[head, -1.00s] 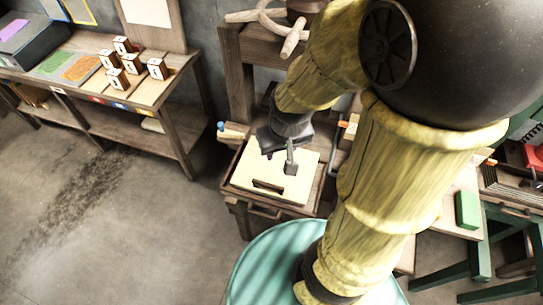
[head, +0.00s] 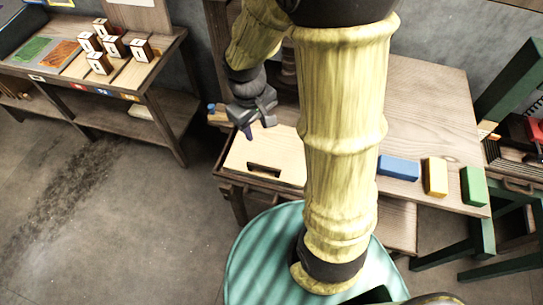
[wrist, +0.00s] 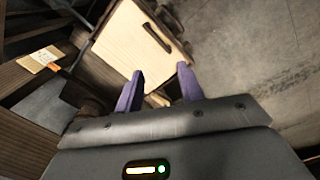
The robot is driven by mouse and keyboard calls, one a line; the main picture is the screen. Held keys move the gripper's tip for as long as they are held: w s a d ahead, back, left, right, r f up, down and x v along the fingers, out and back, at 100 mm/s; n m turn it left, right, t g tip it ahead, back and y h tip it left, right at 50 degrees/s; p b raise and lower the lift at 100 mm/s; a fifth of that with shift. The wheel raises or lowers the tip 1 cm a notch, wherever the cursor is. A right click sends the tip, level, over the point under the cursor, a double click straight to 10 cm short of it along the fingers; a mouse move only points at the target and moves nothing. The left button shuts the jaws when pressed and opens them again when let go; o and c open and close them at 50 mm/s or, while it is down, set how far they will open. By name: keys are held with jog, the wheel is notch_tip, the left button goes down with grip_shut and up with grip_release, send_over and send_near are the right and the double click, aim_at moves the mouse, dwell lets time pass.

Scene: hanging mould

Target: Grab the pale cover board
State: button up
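The pale cover board (head: 240,157) lies flat in a wooden frame on the low wooden stand, with a dark slot near its front edge. My arm hides its right part in the head view. The board also shows in the wrist view (wrist: 128,38), beyond my fingertips, with its slot at the upper right. My gripper (head: 259,132) is above the back part of the board, apart from it. In the wrist view the two purple fingers of my gripper (wrist: 161,72) stand apart with nothing between them.
A blue block (head: 398,167), a yellow block (head: 435,177) and a green block (head: 473,187) stand on the wooden table at right. Several numbered cubes (head: 113,47) sit on a shelf bench at left. The floor between bench and stand is clear.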

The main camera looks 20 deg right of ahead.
jog(key=w+a+f+n+g+h+b, duration=0.2)
jog(key=w+f+n+b, duration=0.4)
jog(key=f, duration=0.6)
jog(key=shift+w+a+g+h, duration=0.4)
jog(key=shift+a+h, duration=0.1)
jog(key=shift+a, duration=0.2)
jog(key=x, duration=1.1)
jog(key=shift+f, duration=0.1)
jog(key=shift+s+d+f, duration=0.1)
jog(key=shift+d+f, duration=0.05)
jog(key=shift+f, duration=0.35)
jog(key=shift+f, duration=0.1)
